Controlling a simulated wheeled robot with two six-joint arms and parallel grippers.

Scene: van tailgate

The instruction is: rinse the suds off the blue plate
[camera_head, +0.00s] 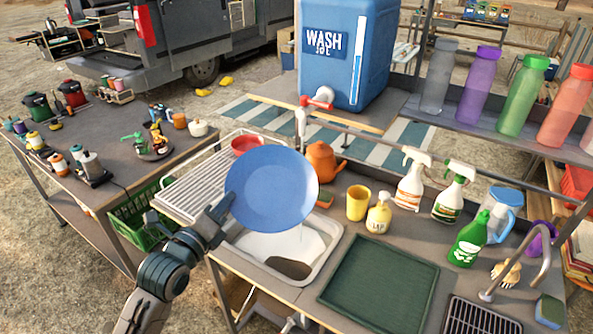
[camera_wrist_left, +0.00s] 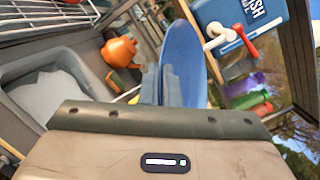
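The blue plate (camera_head: 272,188) is held up, its face tilted toward the head camera, above the sink basin (camera_head: 322,262). I see no suds on this face; its other face is hidden. My left gripper (camera_head: 225,212) is shut on the plate's lower left rim. The wrist view shows the fingers (camera_wrist_left: 168,84) at the plate (camera_wrist_left: 184,62), which is nearly edge-on. The blue wash water container (camera_head: 345,50) stands behind, with a red-handled tap (camera_head: 318,98) beyond the plate's top. No running water is visible. My right gripper is out of view.
White suds or cloudy water (camera_head: 272,246) and a brown patch lie in the basin. A drying rack (camera_head: 190,185), red bowl (camera_head: 246,144) and orange kettle (camera_head: 322,160) are close to the plate. A yellow cup (camera_head: 358,203) and bottles stand right. The green mat (camera_head: 380,285) is clear.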

